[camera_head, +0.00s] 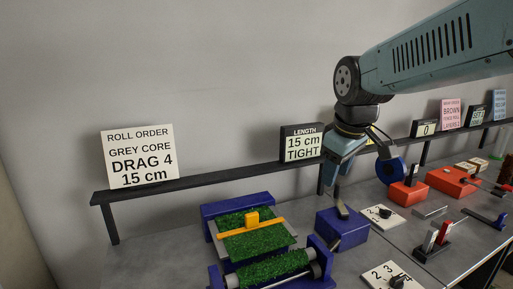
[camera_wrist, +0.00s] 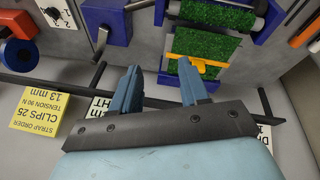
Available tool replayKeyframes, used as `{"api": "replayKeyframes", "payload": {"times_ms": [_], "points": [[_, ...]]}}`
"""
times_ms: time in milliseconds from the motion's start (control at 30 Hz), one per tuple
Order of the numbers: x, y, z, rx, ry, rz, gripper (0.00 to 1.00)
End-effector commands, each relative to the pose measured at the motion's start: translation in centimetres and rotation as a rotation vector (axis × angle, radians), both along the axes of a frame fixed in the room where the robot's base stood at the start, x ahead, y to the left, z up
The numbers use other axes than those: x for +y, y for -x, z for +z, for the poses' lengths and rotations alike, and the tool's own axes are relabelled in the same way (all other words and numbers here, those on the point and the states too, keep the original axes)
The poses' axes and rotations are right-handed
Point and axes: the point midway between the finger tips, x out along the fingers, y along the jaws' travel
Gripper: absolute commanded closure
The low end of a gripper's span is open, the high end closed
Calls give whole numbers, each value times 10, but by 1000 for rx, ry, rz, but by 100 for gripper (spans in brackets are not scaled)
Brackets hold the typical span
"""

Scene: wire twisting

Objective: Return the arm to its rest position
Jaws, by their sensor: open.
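My arm (camera_head: 435,52) reaches in from the upper right in the head view, above the right part of the bench. My gripper (camera_head: 335,172) points down in front of the black rail, just right of the "15 cm TIGHT" sign (camera_head: 303,144). In the wrist view my gripper (camera_wrist: 160,67) has its two blue fingers spread apart with nothing between them. The blue block with a dark lever (camera_head: 342,228) stands below it. The device with green turf pads and an orange bar (camera_head: 252,227) stands lower left of it.
A black rail (camera_head: 205,178) crosses the back of the bench and bears several signs, including "ROLL ORDER" (camera_head: 140,157). Red boxes (camera_head: 408,192), switches and numbered dial plates (camera_head: 384,216) crowd the right side. The wall area above the left signs is clear.

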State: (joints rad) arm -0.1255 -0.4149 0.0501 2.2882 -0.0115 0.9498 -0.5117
Motion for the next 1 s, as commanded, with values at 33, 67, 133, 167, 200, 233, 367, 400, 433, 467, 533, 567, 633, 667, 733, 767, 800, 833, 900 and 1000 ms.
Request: {"api": "replayKeyframes", "payload": {"times_ms": [33, 67, 133, 167, 200, 233, 367, 400, 433, 467, 533, 567, 633, 667, 733, 767, 800, 833, 900, 1000], "points": [[-8, 11, 2, -19, -19, -61, 55], [-12, 17, 2, -27, -30, -97, 55], [-21, 30, 2, -48, -60, -182, 55], [-25, 36, 2, -57, -73, -219, 55], [-29, 43, 1, -68, -90, -266, 55], [-33, 49, 1, -77, -103, -302, 55], [-46, 72, -3, -112, -162, -448, 55], [-49, 78, -4, -121, -179, -487, 55], [-51, 82, -5, -129, -190, -514, 55], [-53, 86, -6, -134, -200, -537, 55], [-56, 93, -8, -145, -222, -584, 55], [-57, 95, -9, -149, -228, -598, 55], [-58, 99, -10, -155, -241, -625, 55], [-59, 100, -10, -156, -244, -633, 55], [-59, 101, -11, -157, -248, -643, 55], [-60, 101, -11, -158, -250, -645, 55], [-60, 101, -11, -158, -250, -646, 55], [-60, 101, -11, -158, -250, -645, 55], [-60, 101, -11, -158, -250, -644, 55], [-59, 101, -11, -158, -249, -644, 55]]}}
